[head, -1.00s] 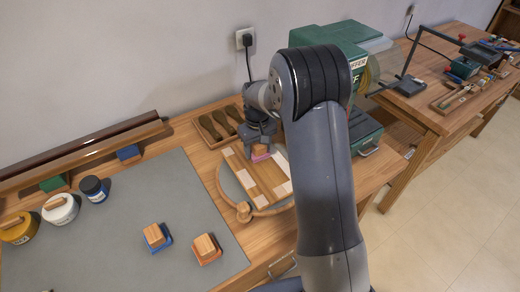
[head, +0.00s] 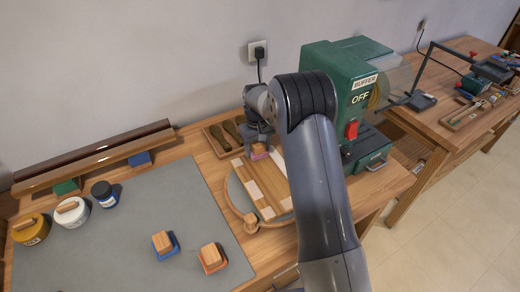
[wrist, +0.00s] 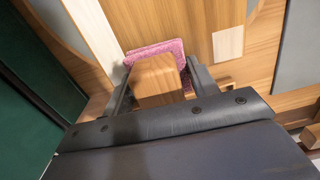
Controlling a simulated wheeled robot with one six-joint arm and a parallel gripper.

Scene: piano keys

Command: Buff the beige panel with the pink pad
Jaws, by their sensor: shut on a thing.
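My gripper (head: 258,143) is shut on the wooden block handle of the pink pad (head: 260,154), near the far end of a wooden board. In the wrist view, the fingers (wrist: 160,72) flank the handle and the pink pad (wrist: 174,46) shows beneath it. The pad appears to be at the board's surface; contact is hard to tell. The board (head: 260,178) has brown wood strips and pale patches and lies on a round grey turntable. A long pale beige strip (wrist: 94,28) runs left of the pad in the wrist view. My arm hides the board's right side.
A green buffer machine (head: 335,75) marked OFF stands right of the board. A tray of brushes (head: 224,133) is behind it. On the grey mat (head: 125,222) are a blue-based block (head: 164,244), an orange-based block (head: 212,257) and jars (head: 72,211). A wooden knob (head: 251,223) stands at the turntable's near edge.

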